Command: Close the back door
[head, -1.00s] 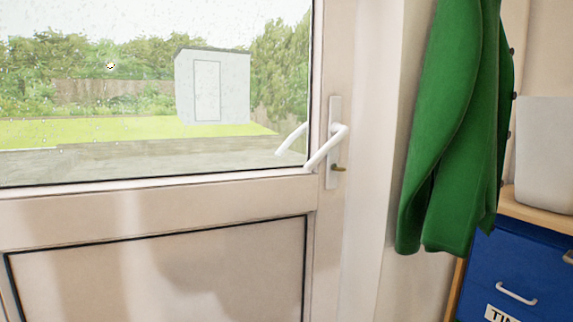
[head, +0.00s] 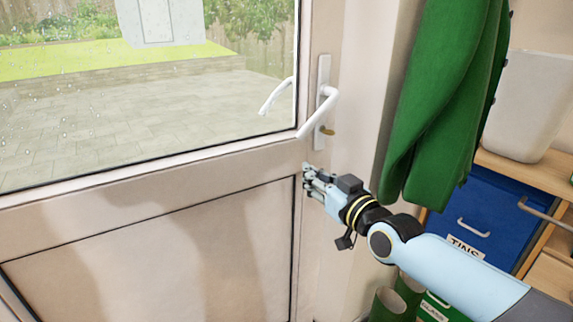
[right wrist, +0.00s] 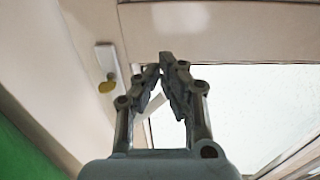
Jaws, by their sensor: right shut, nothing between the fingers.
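The back door (head: 150,165) has a pale frame, a rain-spotted glass pane above and a panel below. It stands at or close to its frame on the right; I cannot tell whether it is fully shut. Its white lever handle (head: 318,112) has a brass key below it; a second lever shows through the glass. My right gripper (head: 308,172) is shut and empty, just below the handle plate, by the door's right stile. Whether it touches is unclear. The right wrist view shows the closed fingers (right wrist: 168,62) before the door, with the handle plate (right wrist: 108,62) beside them. My left gripper is not in view.
A green coat (head: 437,100) hangs right of the door, above my right arm. Behind it are a blue drawer (head: 490,205) labelled TINS and a pale bin (head: 525,105) on a wooden shelf. Green boots (head: 385,303) stand below. The space before the door's left part is clear.

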